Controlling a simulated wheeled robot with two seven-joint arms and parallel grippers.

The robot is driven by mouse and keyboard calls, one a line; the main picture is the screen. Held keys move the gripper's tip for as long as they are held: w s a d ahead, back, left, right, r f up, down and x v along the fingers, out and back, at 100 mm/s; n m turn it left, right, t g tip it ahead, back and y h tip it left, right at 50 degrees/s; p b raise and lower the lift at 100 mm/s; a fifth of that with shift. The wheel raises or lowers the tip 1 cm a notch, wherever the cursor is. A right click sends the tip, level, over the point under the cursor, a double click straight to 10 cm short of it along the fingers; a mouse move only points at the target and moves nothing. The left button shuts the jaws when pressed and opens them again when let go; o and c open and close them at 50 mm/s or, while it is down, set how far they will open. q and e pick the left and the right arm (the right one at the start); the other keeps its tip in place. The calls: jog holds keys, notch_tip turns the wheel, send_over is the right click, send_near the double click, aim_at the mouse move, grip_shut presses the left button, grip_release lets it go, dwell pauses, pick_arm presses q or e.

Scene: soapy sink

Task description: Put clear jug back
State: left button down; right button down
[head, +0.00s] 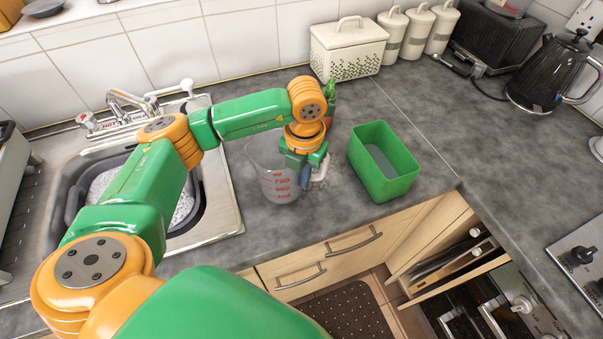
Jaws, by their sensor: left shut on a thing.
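A clear jug (278,186) with red measuring marks is upright at the counter to the right of the sink. My left gripper (306,179) points down at the jug's right side and is shut on it, at what looks like the handle. The fingertips are partly hidden by the gripper body. I cannot tell whether the jug's base touches the counter. My right gripper is not in view.
A green open box (384,167) stands just right of the jug. The sink (217,200) holds a grey basin of suds (98,190). A bread bin (347,47), white canisters (417,32) and a black kettle (548,75) line the back. The counter (445,125) right of the box is clear.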

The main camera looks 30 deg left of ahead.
pick_arm(q)
jog(key=shift+f, duration=0.2)
jog(key=c, duration=1)
grip_release()
jog(key=shift+d, duration=0.1)
jog(key=shift+r, duration=0.1)
jog(key=shift+r, duration=0.3)
notch_tip(320, 180, up, 6)
jog(key=shift+w+d+r+b, duration=0.1)
jog(key=shift+d+b, duration=0.05)
jog(key=shift+b, duration=0.95)
notch_tip(320, 180, up, 6)
jog(key=shift+f+p, duration=0.25)
jog(key=shift+p, duration=0.2)
